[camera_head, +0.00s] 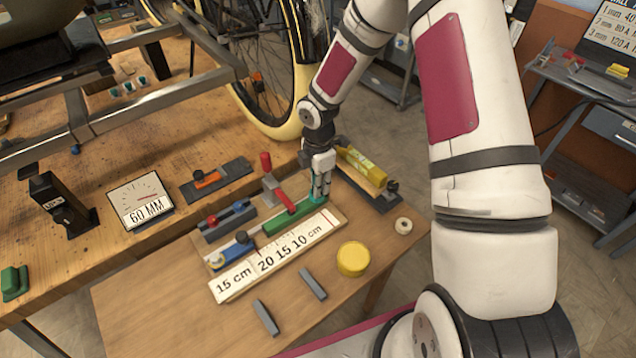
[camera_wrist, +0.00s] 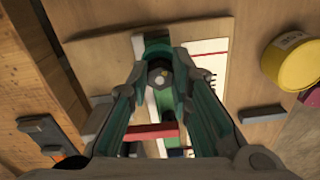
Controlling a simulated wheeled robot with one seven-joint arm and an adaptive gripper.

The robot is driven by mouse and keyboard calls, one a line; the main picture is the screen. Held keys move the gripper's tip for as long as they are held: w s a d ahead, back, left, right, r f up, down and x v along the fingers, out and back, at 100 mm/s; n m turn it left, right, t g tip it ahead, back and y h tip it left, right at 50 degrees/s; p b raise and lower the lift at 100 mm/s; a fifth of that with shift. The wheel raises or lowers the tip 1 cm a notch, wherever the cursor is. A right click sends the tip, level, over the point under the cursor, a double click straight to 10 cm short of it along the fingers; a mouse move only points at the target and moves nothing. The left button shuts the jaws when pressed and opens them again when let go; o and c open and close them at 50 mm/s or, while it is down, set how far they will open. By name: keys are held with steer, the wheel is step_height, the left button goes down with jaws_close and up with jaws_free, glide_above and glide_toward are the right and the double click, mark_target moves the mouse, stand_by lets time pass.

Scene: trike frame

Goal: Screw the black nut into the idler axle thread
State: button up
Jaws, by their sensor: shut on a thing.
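My gripper (camera_head: 321,190) points down at the right end of a green block on a measuring fixture (camera_head: 240,290). In the wrist view its teal-lined fingers (camera_wrist: 158,68) close around a small hexagonal piece (camera_wrist: 158,77) with a light grey face. I cannot tell whether this is the black nut, as no clearly black nut shows. Below it lies the green block (camera_head: 292,217), with a red lever (camera_head: 281,197) across it. The trike frame (camera_head: 150,85) of grey tubes stands at the upper left. I cannot make out the idler axle thread on it.
A yellow round tin (camera_head: 353,259), two grey bars (camera_head: 313,283) and a pale ring (camera_head: 403,226) lie on the small table. A yellow block tool (camera_head: 362,168) sits close behind my gripper. A yellow-rimmed wheel (camera_head: 272,126) stands behind. The table's front left is clear.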

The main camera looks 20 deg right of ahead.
steer(key=shift+m, duration=0.8)
steer(key=shift+m, duration=0.9)
steer(key=o, duration=0.4)
steer(key=shift+s+m, duration=0.1)
steer(key=shift+m, duration=0.3)
steer(key=o, duration=0.5)
steer(key=shift+o, duration=0.2)
